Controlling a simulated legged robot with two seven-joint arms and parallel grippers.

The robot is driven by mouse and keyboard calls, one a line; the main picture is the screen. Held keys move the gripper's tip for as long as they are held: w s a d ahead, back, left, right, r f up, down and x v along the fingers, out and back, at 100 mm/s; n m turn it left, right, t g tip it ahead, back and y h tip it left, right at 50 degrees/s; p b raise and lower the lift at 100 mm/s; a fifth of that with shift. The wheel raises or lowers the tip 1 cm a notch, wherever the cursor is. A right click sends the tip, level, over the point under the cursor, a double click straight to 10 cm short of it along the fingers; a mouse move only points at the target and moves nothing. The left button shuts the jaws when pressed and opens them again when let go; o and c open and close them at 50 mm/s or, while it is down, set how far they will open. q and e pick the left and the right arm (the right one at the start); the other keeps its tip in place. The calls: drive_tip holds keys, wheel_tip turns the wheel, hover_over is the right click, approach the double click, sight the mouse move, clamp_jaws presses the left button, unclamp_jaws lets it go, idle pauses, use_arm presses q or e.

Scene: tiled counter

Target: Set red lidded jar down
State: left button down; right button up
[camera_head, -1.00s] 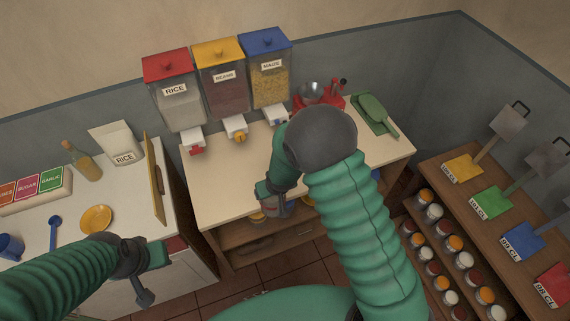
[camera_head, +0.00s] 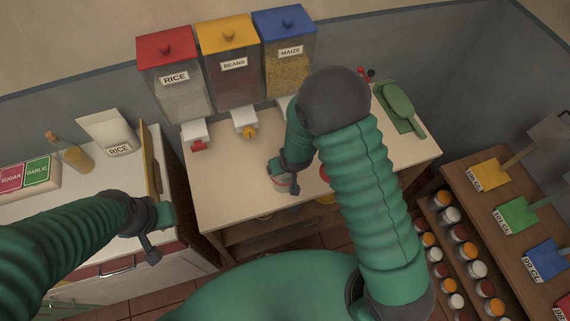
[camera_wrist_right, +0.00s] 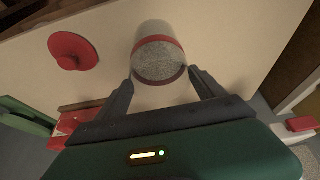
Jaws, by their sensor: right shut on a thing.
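My right gripper (camera_head: 284,176) is shut on a clear jar (camera_head: 282,187) with red trim, over the front part of the cream counter (camera_head: 225,190). In the right wrist view the jar (camera_wrist_right: 158,58) sits between the two dark fingers, with speckled grey-white contents and a red band. I see no lid on the end facing the camera. A round red lid with a knob (camera_wrist_right: 74,51) lies apart on the counter. I cannot tell whether the jar touches the counter. My left gripper (camera_head: 158,232) is at the lower left, away from the jar; its jaw opening is unclear.
Rice (camera_head: 175,85), beans (camera_head: 233,75) and maize (camera_head: 288,60) dispensers stand along the back. A green scoop (camera_head: 399,104) lies at the right. Counter left of the held jar is clear.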

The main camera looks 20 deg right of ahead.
drive_tip(key=shift+w+d+f, duration=0.1)
drive_tip(key=shift+d+f, duration=0.05)
drive_tip(key=shift+d, duration=0.2)
drive_tip(key=o, duration=1.7)
drive_tip(key=shift+d+f, duration=0.1)
drive_tip(key=shift+d, duration=0.45)
drive_tip(key=o, duration=0.4)
drive_tip(key=d, duration=0.3)
drive_tip(key=shift+f, duration=0.15)
drive_tip(key=shift+c, duration=0.2)
drive_tip(key=shift+s+a, duration=0.1)
drive_tip(key=shift+s, duration=0.1)
drive_tip(key=s+a+r, duration=0.3)
drive_tip(key=r, duration=0.5)
use_arm(q)
drive_tip(key=shift+d+r, duration=0.1)
drive_tip(key=shift+d, duration=1.15)
use_arm(e)
drive_tip(key=s+d+r+g, duration=0.2)
drive_tip(key=s+d+r, duration=0.4)
drive_tip(key=s+r, duration=0.2)
drive_tip(key=shift+s+r, duration=0.15)
drive_tip(key=shift+s, duration=1.25)
